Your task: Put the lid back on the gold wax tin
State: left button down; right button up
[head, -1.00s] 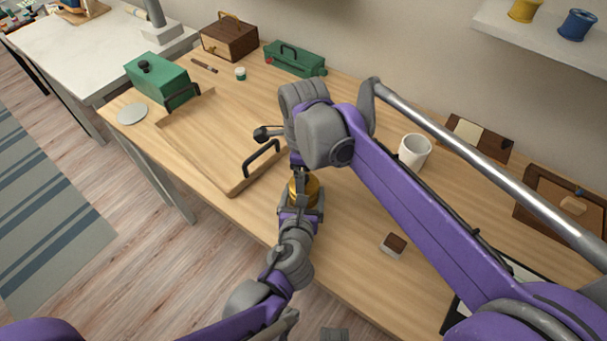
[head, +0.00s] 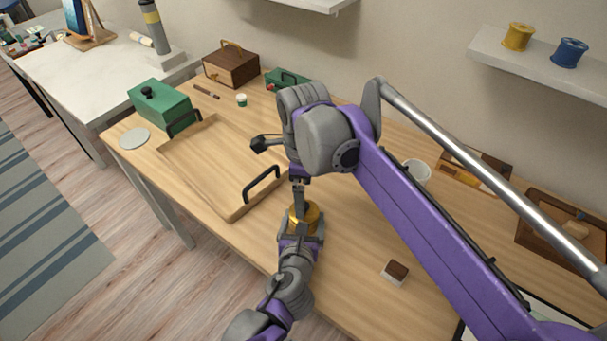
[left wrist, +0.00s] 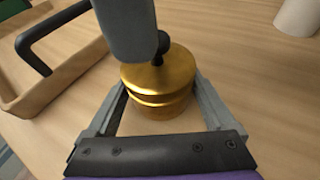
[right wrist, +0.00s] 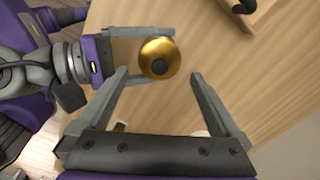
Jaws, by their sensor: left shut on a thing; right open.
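The gold wax tin (left wrist: 165,110) stands on the wooden desk near its front edge, and my left gripper (head: 302,226) is shut around its body from the side. The round gold lid (left wrist: 160,70), with a dark knob, is on top of the tin. A dark line shows between lid and body, and I cannot tell whether the lid is fully seated. The lid also shows from above in the right wrist view (right wrist: 157,49). My right gripper (right wrist: 159,78) is open above the lid, its fingers apart on either side and not touching it. In the head view its finger partly hides the lid.
A wooden tray (head: 232,216) with black handles lies left of the tin. A white cup (head: 418,172) and a small brown-and-white block (head: 396,271) are to the right. A green box (head: 160,106) stands at the far left.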

notch_tip(320, 180, up, 7)
jog(key=shift+f, duration=0.1)
pick_arm(q)
grip_release()
jog(key=p+v, duration=0.2)
jog(key=v, duration=0.9)
pick_arm(e)
notch_tip(320, 180, up, 3)
jog(key=shift+w+f, duration=0.1)
jog(key=shift+f, duration=0.1)
pick_arm(q)
jog(key=shift+w, duration=0.1)
